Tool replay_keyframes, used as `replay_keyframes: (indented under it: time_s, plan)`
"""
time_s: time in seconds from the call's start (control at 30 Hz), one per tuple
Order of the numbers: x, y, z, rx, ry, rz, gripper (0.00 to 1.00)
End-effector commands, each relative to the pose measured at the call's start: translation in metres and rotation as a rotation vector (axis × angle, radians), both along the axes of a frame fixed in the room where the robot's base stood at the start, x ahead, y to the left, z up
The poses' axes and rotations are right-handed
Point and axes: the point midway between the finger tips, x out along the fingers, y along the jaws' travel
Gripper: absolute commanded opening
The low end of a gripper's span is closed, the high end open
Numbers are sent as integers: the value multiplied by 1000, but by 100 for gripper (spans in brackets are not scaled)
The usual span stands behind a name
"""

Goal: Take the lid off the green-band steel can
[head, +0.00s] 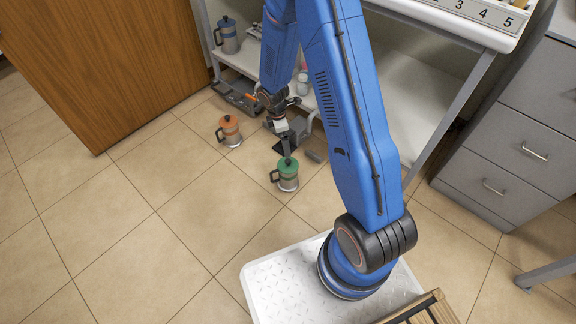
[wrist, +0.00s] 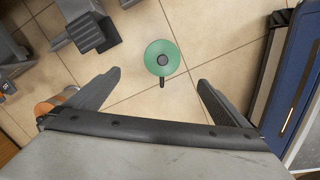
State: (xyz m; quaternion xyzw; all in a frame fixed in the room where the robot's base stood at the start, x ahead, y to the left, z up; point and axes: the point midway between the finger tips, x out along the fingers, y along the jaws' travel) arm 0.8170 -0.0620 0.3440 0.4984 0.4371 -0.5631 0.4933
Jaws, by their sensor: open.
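The green-band steel can (head: 288,183) stands upright on the tiled floor with a green lid (head: 287,164) on top and a dark handle on its left side. In the wrist view the round green lid (wrist: 162,57) shows from above, with a dark knob at its centre. My gripper (head: 285,150) points down close above the can in the head view. In the wrist view my gripper (wrist: 158,80) is open, its two fingers spread wide. The lid lies between and beyond the fingertips. Nothing is held.
An orange-band can (head: 229,131) stands on the floor to the left. A grey-blue can (head: 227,36) stands on the shelf unit behind. A wooden cabinet (head: 95,60) is at the left and grey drawers (head: 520,140) at the right. The floor in front is clear.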

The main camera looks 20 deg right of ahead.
Motion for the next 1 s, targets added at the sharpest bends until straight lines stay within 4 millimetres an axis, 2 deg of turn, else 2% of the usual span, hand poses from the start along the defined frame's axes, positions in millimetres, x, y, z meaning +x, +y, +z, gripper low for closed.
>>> replay_keyframes:
  time_s: [0.1,0.6,1.0]
  plan:
    - [-1,-3,-19,-1,3,0,100]
    - [-3,-11,-89,0,1,-1,100]
    - [-4,-13,-110,0,0,0,100]
